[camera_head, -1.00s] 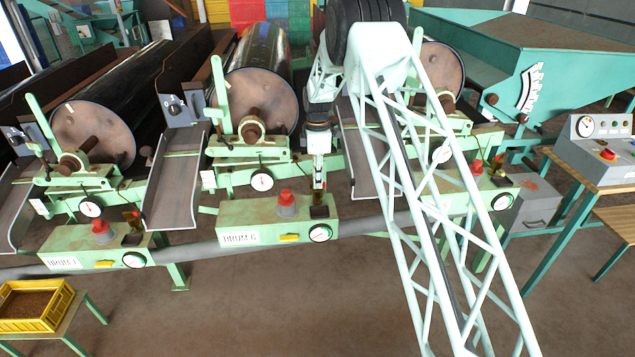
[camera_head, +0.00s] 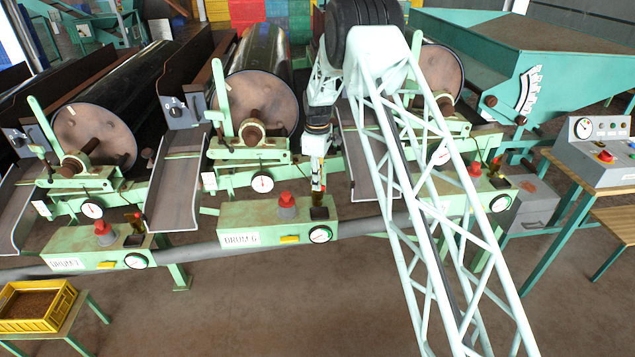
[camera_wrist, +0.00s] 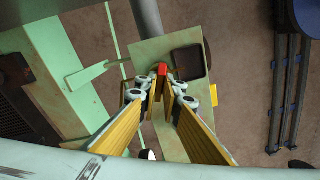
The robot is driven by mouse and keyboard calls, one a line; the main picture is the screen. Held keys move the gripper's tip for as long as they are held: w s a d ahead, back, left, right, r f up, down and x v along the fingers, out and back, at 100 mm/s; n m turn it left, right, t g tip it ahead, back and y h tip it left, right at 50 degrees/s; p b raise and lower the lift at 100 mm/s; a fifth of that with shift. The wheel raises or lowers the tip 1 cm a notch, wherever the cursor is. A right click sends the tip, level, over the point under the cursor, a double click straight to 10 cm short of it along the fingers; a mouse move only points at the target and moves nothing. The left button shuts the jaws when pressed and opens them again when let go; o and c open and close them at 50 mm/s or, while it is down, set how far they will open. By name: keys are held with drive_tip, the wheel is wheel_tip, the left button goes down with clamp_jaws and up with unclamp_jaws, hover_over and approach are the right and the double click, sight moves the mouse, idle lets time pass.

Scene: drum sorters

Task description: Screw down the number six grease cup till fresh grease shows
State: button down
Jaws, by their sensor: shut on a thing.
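The number six grease cup (camera_head: 317,196) is a small amber cup on the right end of the green box labelled DRUM 6 (camera_head: 262,222), above a dark square block (camera_head: 319,213). My gripper (camera_head: 318,186) points down onto it and hides most of it. In the wrist view my gripper (camera_wrist: 160,88) has its long yellow-lined fingers close together at the tips, shut on the cup. The cup's red part (camera_wrist: 162,69) shows just past the fingertips, beside the dark block (camera_wrist: 189,62). I cannot make out any grease at the cup.
A red button (camera_head: 287,201), a yellow tag (camera_head: 290,239) and a round gauge (camera_head: 320,234) are on the same box. A white dial (camera_head: 262,183) is close behind. Sloping metal chutes (camera_head: 368,165) flank the station. Open floor lies in front.

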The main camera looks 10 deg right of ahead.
drive_tip(key=m+p, duration=0.1)
drive_tip(key=m, duration=0.4)
drive_tip(key=m+p, duration=0.1)
drive_tip(key=m, duration=0.4)
drive_tip(key=shift+m, duration=0.3)
idle(0.4)
drive_tip(key=c, duration=2.8)
unclamp_jaws()
drive_tip(key=shift+r, duration=0.15)
drive_tip(key=shift+r, duration=5.85)
